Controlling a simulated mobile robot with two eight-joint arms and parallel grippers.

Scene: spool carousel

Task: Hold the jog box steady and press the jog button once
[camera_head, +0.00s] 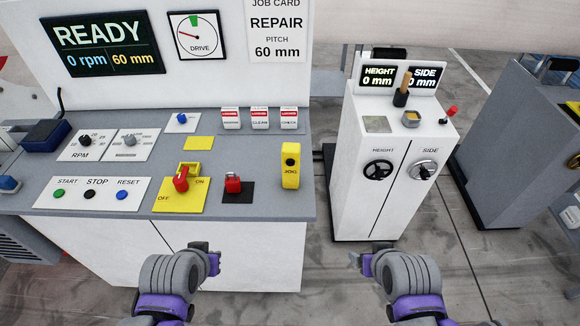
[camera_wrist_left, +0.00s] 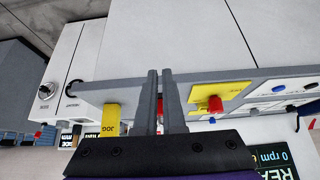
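The jog box (camera_head: 290,178) is a yellow upright block marked JOG, with a dark round button (camera_head: 291,161) near its top. It stands at the right end of the grey console top. In the left wrist view the yellow jog box (camera_wrist_left: 110,121) shows left of the fingers, its button not visible. My left gripper (camera_head: 212,262) is in front of the console, left of the box and apart from it. Its fingers (camera_wrist_left: 160,75) are open with a narrow gap, empty. My right gripper (camera_head: 356,261) is right of the console front, apart from the box; it looks open and empty.
Red-and-white flip covers (camera_head: 260,118) stand behind. A white cabinet (camera_head: 375,190) with handwheels stands to the right, across a floor gap.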

